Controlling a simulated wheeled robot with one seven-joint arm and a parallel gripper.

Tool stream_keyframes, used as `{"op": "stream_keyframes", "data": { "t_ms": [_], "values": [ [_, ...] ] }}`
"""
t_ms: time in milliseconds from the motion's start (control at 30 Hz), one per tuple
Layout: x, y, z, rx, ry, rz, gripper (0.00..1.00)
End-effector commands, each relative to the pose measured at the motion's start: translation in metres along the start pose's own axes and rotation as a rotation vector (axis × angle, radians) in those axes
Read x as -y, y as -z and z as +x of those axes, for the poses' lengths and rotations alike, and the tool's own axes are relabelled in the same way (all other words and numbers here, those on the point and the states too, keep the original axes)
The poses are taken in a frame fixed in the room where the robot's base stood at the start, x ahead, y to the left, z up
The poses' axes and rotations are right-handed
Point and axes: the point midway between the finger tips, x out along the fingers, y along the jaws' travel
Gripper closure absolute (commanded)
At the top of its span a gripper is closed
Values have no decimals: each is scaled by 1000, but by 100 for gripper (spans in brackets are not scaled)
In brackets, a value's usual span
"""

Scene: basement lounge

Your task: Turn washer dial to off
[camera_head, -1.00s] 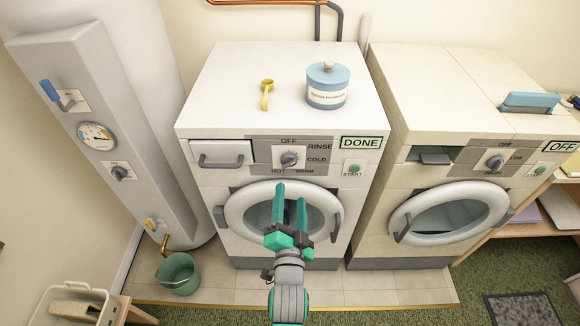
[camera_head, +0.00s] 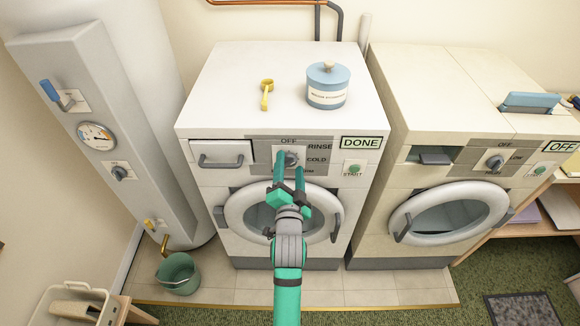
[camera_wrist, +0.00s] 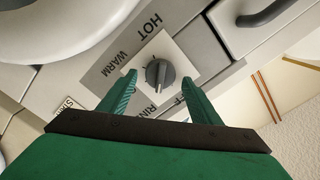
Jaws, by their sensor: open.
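The left machine is a white front-loading washer (camera_head: 210,110) with a round door. A green-lettered DONE sign (camera_head: 361,143) is at the panel's right. My gripper (camera_head: 289,164) is open at the dial. In the wrist view, the dial (camera_wrist: 159,74) lies between the two green fingertips (camera_wrist: 160,79), with a gap visible on both sides. HOT and WARM show there; other labels are partly hidden. Which mark the dial points to is unclear.
A START button (camera_head: 354,169) is right of the dial and a drawer handle (camera_head: 221,161) is left. A second machine (camera_head: 430,90), signed OFF, is on the right.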

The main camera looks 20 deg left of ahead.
Motion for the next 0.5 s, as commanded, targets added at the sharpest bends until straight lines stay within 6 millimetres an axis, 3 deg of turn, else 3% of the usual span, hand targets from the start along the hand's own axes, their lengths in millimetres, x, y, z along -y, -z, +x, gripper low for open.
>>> {"op": "stream_keyframes", "data": {
  "t_ms": [367, 500],
  "values": [
    [0, 0, 5, 0, 0, 0, 42],
    [0, 0, 5, 0, 0, 0, 73]
  ]
}}
